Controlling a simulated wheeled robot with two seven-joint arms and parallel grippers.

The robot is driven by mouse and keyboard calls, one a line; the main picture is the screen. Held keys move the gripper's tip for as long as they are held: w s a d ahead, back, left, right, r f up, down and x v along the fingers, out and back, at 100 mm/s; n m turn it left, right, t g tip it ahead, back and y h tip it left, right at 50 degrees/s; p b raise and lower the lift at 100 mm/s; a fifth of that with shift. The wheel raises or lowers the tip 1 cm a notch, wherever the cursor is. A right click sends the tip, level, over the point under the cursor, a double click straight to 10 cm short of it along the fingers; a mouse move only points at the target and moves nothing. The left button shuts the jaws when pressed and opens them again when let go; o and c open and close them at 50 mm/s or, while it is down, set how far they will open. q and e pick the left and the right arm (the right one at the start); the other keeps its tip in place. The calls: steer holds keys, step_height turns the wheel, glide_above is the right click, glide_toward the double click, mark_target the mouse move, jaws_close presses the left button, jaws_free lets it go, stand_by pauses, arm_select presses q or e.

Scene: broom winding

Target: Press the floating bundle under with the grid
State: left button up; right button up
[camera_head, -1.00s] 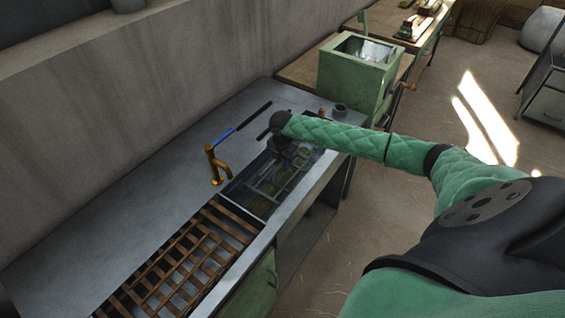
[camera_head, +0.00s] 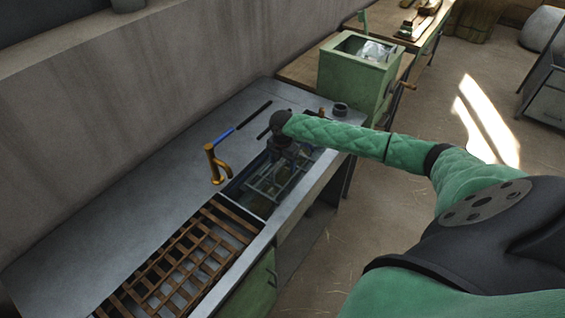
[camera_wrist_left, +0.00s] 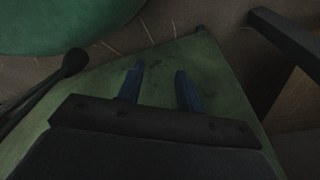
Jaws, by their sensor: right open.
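A basin (camera_head: 231,187) with dark water is set into the metal counter. A grey grid of bars (camera_head: 264,186) lies in it, partly hidden by my right gripper (camera_head: 285,158). My right gripper points down over the basin's far half and is open; its fingertips are hard to make out, and I cannot tell whether they touch the grid. No bundle can be made out clearly. My left gripper (camera_wrist_left: 157,88) shows only in the left wrist view, with two blue fingers apart and nothing between them, in front of a green panel (camera_wrist_left: 205,65).
A brown slatted rack (camera_head: 180,262) covers the counter opening nearer me. A brass tap (camera_head: 214,163) stands at the basin's wall side. A green box machine (camera_head: 357,82) stands beyond. The counter's left is clear.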

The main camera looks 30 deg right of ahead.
arm_select(q)
steer(key=shift+a, duration=0.1)
arm_select(e)
steer(key=shift+o, duration=0.2)
steer(key=o, duration=0.5)
steer(key=shift+r+p, duration=0.35)
steer(key=shift+r, duration=0.05)
step_height(320, 180, up, 7)
steer(key=p, duration=0.5)
steer(key=shift+p, duration=0.3)
arm_select(q)
steer(key=s+a+r+p, duration=0.1)
steer(key=s, duration=0.6)
steer(key=s+a+r+g+p, duration=0.1)
steer(key=s+a+p, duration=0.1)
steer(key=s, duration=0.5)
steer(key=shift+s+a+r, duration=0.15)
steer(key=shift+s+a, duration=0.15)
arm_select(e)
step_height(320, 180, up, 8)
